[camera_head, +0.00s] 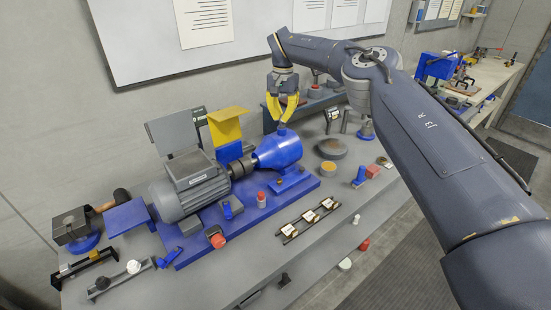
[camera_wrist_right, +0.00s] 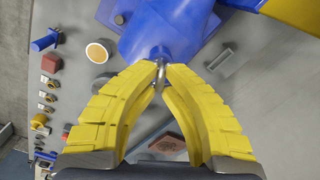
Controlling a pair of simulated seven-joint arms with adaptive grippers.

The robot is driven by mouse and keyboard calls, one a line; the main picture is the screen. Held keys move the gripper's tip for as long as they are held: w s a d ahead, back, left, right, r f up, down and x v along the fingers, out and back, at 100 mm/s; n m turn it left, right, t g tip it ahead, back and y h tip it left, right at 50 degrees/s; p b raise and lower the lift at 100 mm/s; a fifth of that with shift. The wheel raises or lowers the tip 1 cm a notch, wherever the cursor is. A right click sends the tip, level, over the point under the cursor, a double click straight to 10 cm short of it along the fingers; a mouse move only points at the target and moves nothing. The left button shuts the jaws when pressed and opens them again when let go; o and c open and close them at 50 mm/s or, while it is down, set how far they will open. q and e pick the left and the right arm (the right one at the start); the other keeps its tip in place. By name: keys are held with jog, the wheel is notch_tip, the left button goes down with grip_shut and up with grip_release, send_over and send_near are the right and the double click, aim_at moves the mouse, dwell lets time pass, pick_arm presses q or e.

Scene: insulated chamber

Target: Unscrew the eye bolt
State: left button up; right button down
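The eye bolt (camera_wrist_right: 160,76) is a small metal ring standing on top of the blue housing (camera_head: 281,150). The housing also fills the top of the right wrist view (camera_wrist_right: 168,30). My right gripper (camera_head: 281,125) reaches down from above with its yellow fingers. In the right wrist view the fingertips (camera_wrist_right: 161,68) close in on both sides of the ring and appear to touch it. In the head view the fingertips hide the eye bolt. The threaded part of the bolt is not visible. My left gripper is in neither view.
A grey motor (camera_head: 190,186) is joined to the housing on a blue base plate (camera_head: 250,212). A yellow guard (camera_head: 227,125) stands close to the left. A grey disc (camera_head: 332,148) and an orange-topped cup (camera_head: 328,168) sit to the right. The bench front holds small parts.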

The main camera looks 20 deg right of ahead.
aim_at(282, 114)
jog(key=c, duration=1.8)
grip_release()
jog(key=shift+o, duration=0.2)
jog(key=shift+r, duration=2.55)
jog(key=shift+o, duration=0.4)
